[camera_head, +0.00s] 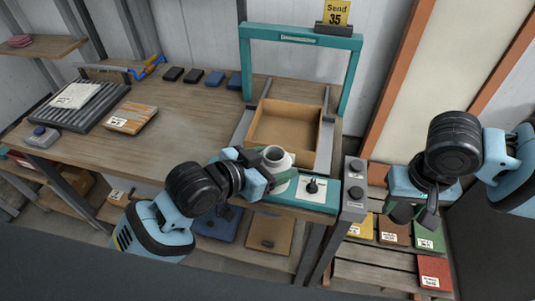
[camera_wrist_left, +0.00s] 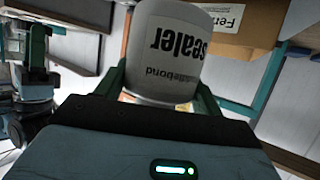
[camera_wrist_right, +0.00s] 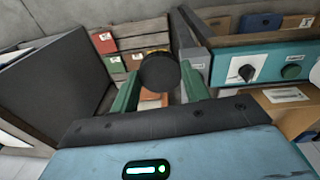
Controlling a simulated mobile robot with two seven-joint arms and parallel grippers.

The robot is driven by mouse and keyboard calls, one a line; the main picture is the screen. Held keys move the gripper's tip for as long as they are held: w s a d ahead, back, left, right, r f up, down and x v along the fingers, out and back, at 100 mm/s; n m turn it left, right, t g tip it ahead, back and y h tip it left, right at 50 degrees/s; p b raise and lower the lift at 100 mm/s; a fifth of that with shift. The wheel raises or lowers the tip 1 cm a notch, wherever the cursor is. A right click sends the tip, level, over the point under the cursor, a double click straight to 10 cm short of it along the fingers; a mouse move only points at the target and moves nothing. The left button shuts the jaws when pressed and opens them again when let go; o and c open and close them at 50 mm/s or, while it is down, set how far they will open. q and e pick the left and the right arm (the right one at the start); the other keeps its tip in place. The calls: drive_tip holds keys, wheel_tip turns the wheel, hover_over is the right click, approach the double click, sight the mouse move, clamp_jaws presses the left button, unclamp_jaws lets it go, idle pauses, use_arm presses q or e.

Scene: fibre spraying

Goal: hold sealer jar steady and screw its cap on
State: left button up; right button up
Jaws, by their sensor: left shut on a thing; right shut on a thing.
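The sealer jar (camera_head: 276,157) is white and open at the top in the head view, at the front edge of the workbench. Its label shows upside down in the left wrist view (camera_wrist_left: 172,50). My left gripper (camera_head: 278,178) is shut around the jar's sides. My right gripper (camera_wrist_right: 158,88) is shut on a round black cap (camera_wrist_right: 160,72). In the head view my right gripper (camera_head: 412,208) is to the right of the jar and well apart from it, beyond the bench's right end; the cap is hard to make out there.
A teal press frame (camera_head: 245,62) with a cardboard box (camera_head: 284,128) stands behind the jar. A control panel with a black knob (camera_head: 312,187) is just right of the jar. A grey post (camera_head: 354,188) stands between my grippers. Coloured packets (camera_head: 395,231) lie on a lower slatted shelf.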

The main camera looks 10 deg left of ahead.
drive_tip(key=shift+a, duration=0.1)
drive_tip(key=shift+w+a+r, duration=0.2)
drive_tip(key=shift+w+a, duration=0.05)
drive_tip(key=shift+w, duration=0.05)
drive_tip(key=w+a+r+m, duration=0.1)
drive_tip(key=w+a+r, duration=0.2)
drive_tip(key=a, duration=0.3)
drive_tip(key=w+a+r, duration=0.3)
drive_tip(key=a, duration=0.3)
use_arm(q)
drive_tip(key=shift+r, duration=0.1)
use_arm(e)
wheel_tip(320, 180, up, 7)
drive_tip(key=m, duration=0.2)
hover_over(274, 154)
drive_tip(key=shift+f+g+y, duration=0.1)
drive_tip(key=shift+g+y, duration=0.2)
drive_tip(key=shift+g, duration=0.1)
drive_tip(key=shift+w, duration=0.1)
drive_tip(key=shift+f, duration=2)
drive_tip(key=shift+f, duration=0.85)
